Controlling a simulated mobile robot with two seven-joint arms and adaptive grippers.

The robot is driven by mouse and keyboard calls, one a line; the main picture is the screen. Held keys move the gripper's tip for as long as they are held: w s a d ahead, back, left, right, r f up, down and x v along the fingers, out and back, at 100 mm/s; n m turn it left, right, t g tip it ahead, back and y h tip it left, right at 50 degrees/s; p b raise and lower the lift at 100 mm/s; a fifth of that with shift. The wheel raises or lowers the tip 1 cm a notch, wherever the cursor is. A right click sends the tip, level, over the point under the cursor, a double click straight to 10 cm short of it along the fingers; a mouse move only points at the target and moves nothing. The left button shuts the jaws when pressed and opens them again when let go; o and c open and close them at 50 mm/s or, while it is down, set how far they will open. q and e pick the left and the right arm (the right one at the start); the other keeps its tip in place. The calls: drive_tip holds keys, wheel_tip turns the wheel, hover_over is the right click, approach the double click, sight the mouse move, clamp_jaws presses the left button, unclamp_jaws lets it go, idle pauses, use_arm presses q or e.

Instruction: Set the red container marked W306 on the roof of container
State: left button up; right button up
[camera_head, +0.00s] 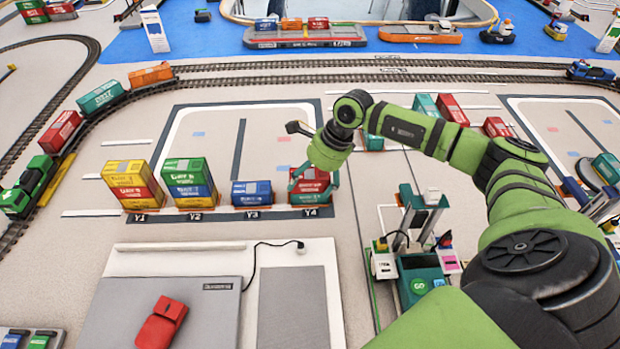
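A red container (311,179) sits at the place labelled Y4, over a green container (308,198). Its marking is too small to read as W306, and I cannot tell whether it rests fully on the green roof. My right gripper (314,183) is directly above it, pointing down, with its fingers at the two ends of the red container. The fingers partly cover it, and I cannot tell whether they press on it or stand slightly apart. My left gripper is not in view.
Stacked containers stand at Y1 (133,185) and Y2 (190,183), and a single blue one at Y3 (252,193). A green-and-white machine (415,245) stands right of Y4. A train (60,131) lies on the left track.

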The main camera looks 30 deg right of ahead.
drive_tip(key=shift+r, duration=0.1)
drive_tip(key=shift+d+r, duration=0.1)
drive_tip(key=shift+r, duration=0.1)
drive_tip(key=b+v, duration=0.2)
drive_tip(key=v, duration=0.8)
drive_tip(key=shift+s+r, duration=0.1)
drive_tip(key=shift+r, duration=0.2)
drive_tip(key=shift+s+d+r, duration=0.15)
drive_tip(key=shift+d+r, duration=0.05)
drive_tip(key=shift+r, duration=0.3)
